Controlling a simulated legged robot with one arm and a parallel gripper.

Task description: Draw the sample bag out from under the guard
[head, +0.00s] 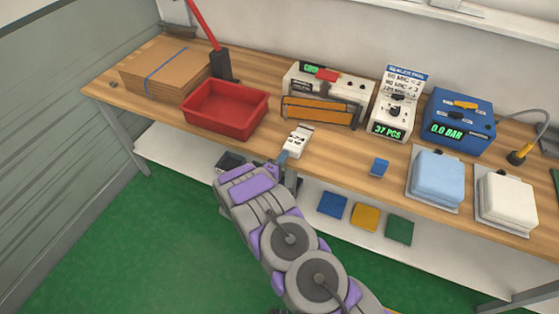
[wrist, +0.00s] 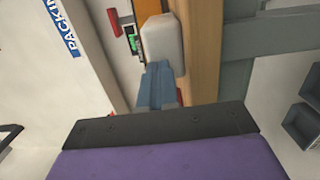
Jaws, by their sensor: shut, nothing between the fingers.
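A small white packet with dark marks, which looks like the sample bag (head: 296,142), lies on the bench in front of the sealer. Its far end reaches toward the lower edge of the orange guard (head: 320,112); I cannot tell how much is under it. My gripper (head: 282,157) is at the bench's front edge, just short of the bag's near end. In the wrist view my gripper (wrist: 158,72) has its blue-grey fingers shut and empty. A pale rounded block, probably the bag (wrist: 165,40), is right beyond the fingertips; contact is unclear.
A red tray (head: 226,121) and cardboard stack (head: 165,70) stand left. The white sealer (head: 358,88), a counter (head: 393,112) and a blue pressure unit (head: 457,125) stand behind. A blue block (head: 379,167), light blue pad (head: 437,175) and white pad (head: 505,200) sit right.

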